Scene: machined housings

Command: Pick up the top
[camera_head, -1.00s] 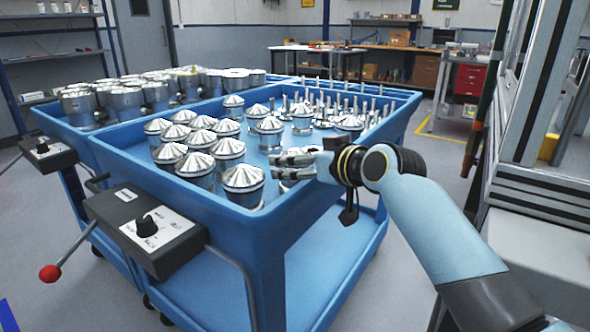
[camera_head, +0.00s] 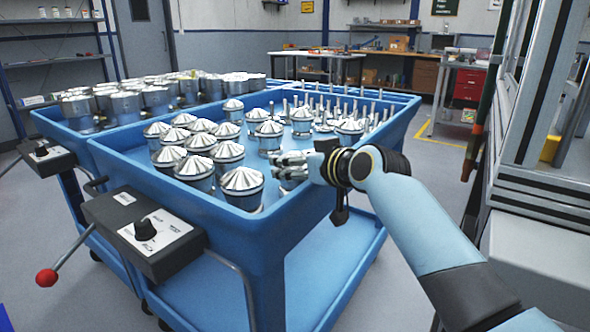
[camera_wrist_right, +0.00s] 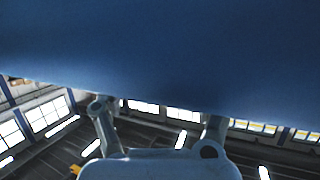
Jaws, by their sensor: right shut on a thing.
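Several machined housings with silver, ridged conical tops stand in the near blue tray; the closest top (camera_head: 243,180) is just left of my right gripper. My right gripper (camera_head: 289,166) reaches in over the tray's right wall from the right, its fingers low inside the tray. It is shut on a silver part, apparently a top, mostly hidden by the fingers. The right wrist view shows two grey finger links and a large blue surface, but no held part. My left gripper is not in view.
The near blue tray (camera_head: 262,222) has a raised rim beside my right wrist. Slim upright pins (camera_head: 340,105) fill its back right. A second tray of metal parts (camera_head: 125,104) stands at left. A control box (camera_head: 145,232) is on the near side.

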